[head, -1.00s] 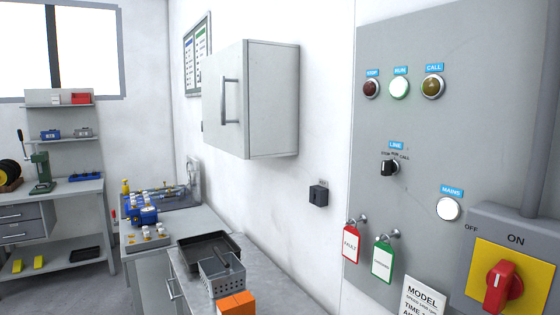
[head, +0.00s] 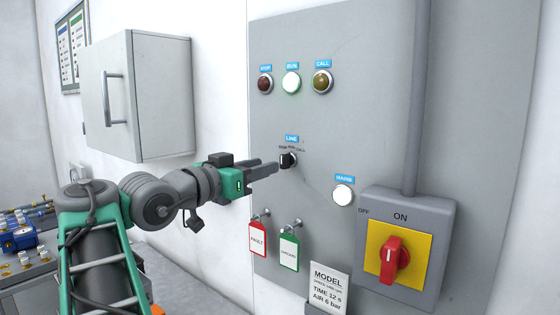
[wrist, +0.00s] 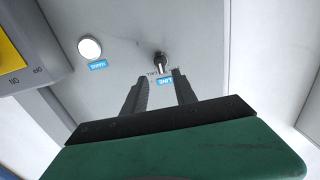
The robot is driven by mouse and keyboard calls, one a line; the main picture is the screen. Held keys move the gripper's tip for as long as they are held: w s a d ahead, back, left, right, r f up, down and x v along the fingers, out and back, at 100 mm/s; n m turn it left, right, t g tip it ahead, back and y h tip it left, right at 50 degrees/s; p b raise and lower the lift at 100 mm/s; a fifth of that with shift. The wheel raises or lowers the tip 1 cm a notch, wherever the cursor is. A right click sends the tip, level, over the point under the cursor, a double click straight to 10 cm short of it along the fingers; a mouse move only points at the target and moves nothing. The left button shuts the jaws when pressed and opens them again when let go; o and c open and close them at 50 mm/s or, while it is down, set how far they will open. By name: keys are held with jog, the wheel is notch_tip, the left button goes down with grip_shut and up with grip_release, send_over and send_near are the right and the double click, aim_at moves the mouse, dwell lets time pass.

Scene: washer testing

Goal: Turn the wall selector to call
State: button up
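The line selector (head: 288,160) is a small black knob on the grey wall panel, under a blue LINE label with STOP, RUN and CALL marks. In the wrist view the selector (wrist: 160,62) appears upside down, its handle roughly in line with the middle mark. The RUN lamp (head: 291,83) glows pale green-white; the CALL lamp (head: 322,82) is dull amber and the STOP lamp (head: 265,83) dark red. My gripper (head: 270,166) is just left of the selector in the head view. Its fingers (wrist: 160,83) are apart and empty, short of the knob; exact distance is unclear.
Red and green tags (head: 289,251) hang on hooks below the selector. A white MAINS lamp (head: 343,195) and a red rotary switch (head: 394,261) on yellow are lower right. A grey wall cabinet (head: 150,95) stands out behind my arm.

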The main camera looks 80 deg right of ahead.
aim_at(282, 161)
jog(key=p+x, duration=0.1)
jog(key=x, duration=0.6)
jog(key=shift+d+p, duration=0.2)
jog(key=shift+p, duration=0.15)
jog(key=shift+c, duration=0.5)
grip_shut()
jog(key=shift+f, duration=0.1)
